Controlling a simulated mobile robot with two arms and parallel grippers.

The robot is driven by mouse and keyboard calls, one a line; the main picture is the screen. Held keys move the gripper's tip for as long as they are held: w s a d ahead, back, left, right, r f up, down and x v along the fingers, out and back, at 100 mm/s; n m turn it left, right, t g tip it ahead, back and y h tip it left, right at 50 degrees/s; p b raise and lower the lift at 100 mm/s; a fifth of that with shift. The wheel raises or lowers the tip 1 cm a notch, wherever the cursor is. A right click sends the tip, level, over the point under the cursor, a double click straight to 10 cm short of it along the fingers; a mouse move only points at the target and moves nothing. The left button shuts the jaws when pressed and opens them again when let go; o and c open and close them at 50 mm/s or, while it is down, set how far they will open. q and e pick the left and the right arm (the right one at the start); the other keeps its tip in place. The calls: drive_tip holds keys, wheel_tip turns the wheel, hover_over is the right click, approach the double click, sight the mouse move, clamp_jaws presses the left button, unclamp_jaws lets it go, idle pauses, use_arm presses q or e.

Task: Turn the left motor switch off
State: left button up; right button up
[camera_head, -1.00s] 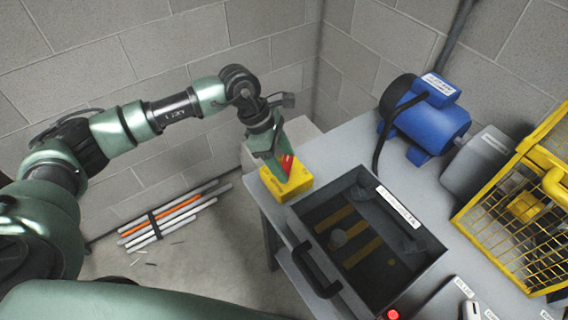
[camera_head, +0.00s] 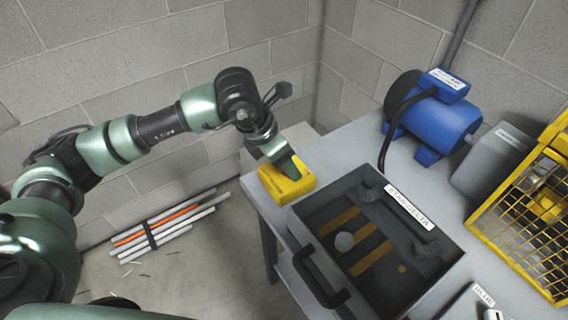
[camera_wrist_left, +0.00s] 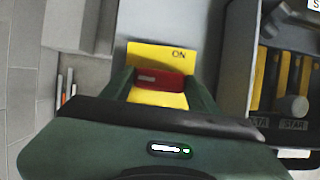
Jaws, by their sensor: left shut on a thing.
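The yellow switch box (camera_head: 302,184) sits at the near left corner of the grey bench. It also shows in the left wrist view (camera_wrist_left: 160,54), where its face reads ON. Its red handle (camera_wrist_left: 172,80) lies between my left gripper's fingers, below the ON mark in that view. My left gripper (camera_head: 288,168) comes down on the box and is shut on the red handle; it also shows in the left wrist view (camera_wrist_left: 160,84). In the head view the gripper hides the handle. My right gripper is not in view.
A dark open STAR-DELTA case (camera_head: 366,242) with a black handle stands right beside the switch box. A blue motor (camera_head: 436,122), a grey box (camera_head: 492,162) and a yellow cage (camera_head: 522,218) stand behind and right. Several rods (camera_head: 165,228) lie on the floor at left.

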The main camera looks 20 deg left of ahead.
use_arm(q)
drive_tip(key=shift+w+r+n, duration=0.1)
drive_tip(key=shift+n, duration=0.2)
drive_tip(key=o, duration=1.4)
drive_tip(key=shift+c, duration=0.2)
drive_tip(key=v, duration=0.7)
drive_tip(key=shift+s+r+b, duration=0.25)
drive_tip(key=shift+r+b, duration=0.1)
drive_tip(key=shift+b, duration=0.1)
